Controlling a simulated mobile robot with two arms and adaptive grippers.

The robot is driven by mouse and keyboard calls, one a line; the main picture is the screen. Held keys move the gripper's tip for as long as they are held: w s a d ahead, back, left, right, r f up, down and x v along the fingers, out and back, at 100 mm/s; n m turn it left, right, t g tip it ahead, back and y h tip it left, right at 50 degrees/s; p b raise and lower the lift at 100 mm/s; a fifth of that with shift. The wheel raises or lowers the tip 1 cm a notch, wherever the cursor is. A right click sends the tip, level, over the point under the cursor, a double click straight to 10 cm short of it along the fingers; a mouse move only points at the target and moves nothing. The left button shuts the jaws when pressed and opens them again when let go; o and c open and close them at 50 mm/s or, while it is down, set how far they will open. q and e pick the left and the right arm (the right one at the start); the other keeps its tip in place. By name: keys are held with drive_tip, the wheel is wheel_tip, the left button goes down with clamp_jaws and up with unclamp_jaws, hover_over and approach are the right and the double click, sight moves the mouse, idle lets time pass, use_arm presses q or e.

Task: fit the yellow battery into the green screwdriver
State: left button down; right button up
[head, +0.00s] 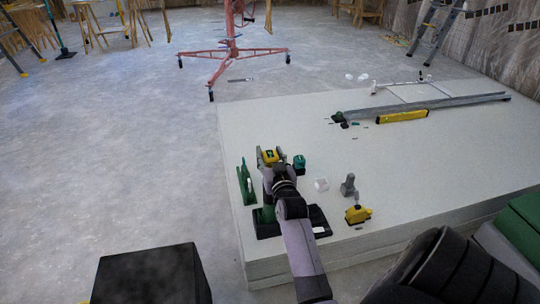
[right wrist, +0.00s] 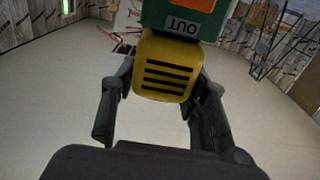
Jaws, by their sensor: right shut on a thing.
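My right gripper (head: 270,161) is over the front left part of the white panel stack. In the right wrist view it is shut on the yellow battery (right wrist: 163,75), a block with dark slots on its face. I cannot tell which is the screwdriver. My left gripper is not in view.
Dark bases lie under my right arm at the panel stack's (head: 420,165) front edge. A yellow level (head: 402,116) and long rails lie further back. The stack's middle is clear.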

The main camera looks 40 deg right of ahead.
drive_tip(key=o, duration=1.4)
drive_tip(key=shift+c, duration=0.2)
drive_tip(key=shift+s+a+f, duration=0.1)
drive_tip(key=shift+s+a, duration=0.05)
drive_tip(key=shift+s, duration=0.1)
drive_tip(key=v, duration=0.7)
